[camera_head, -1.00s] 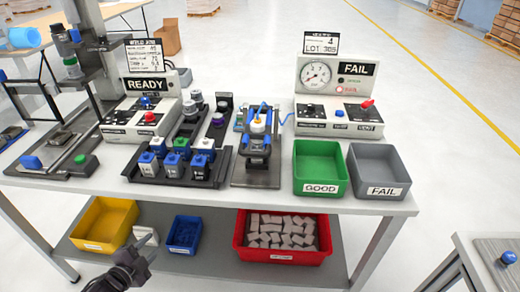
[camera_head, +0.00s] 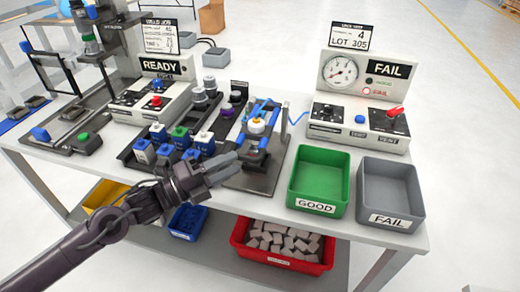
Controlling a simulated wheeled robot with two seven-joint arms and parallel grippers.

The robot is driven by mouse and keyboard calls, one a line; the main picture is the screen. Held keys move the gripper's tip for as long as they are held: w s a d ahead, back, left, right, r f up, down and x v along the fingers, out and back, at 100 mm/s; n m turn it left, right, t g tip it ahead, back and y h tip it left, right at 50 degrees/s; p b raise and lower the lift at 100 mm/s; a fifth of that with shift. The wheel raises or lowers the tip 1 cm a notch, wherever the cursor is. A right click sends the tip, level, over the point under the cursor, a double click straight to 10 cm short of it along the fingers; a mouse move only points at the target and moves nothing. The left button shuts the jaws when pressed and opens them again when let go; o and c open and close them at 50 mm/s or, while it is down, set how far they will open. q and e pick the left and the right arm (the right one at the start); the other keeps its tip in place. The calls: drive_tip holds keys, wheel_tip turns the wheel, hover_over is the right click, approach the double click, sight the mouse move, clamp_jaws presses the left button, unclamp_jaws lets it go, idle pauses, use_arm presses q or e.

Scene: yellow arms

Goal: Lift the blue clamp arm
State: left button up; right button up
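The fixture stands on a dark metal plate (camera_head: 262,182) near the table's front edge, left of the green bin. My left gripper (camera_head: 238,164) reaches in from the lower left. Its two pale fingers show a gap and look open and empty. They are in front of and left of the fixture, apart from the clamp arm, and hide part of the plate. My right gripper is not in view.
A rack of blue, green and white-topped blocks (camera_head: 165,150) is left of the fixture. The green GOOD bin (camera_head: 318,207) and grey FAIL bin (camera_head: 391,222) stand to the right. A gauge box reading FAIL (camera_head: 357,140) is behind them. A red bin (camera_head: 250,253) sits on the lower shelf.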

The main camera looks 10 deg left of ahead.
sight(246, 157)
use_arm(q)
drive_tip(key=x, duration=0.5)
drive_tip(key=shift+p, duration=0.4)
drive_tip(key=shift+x, duration=0.85)
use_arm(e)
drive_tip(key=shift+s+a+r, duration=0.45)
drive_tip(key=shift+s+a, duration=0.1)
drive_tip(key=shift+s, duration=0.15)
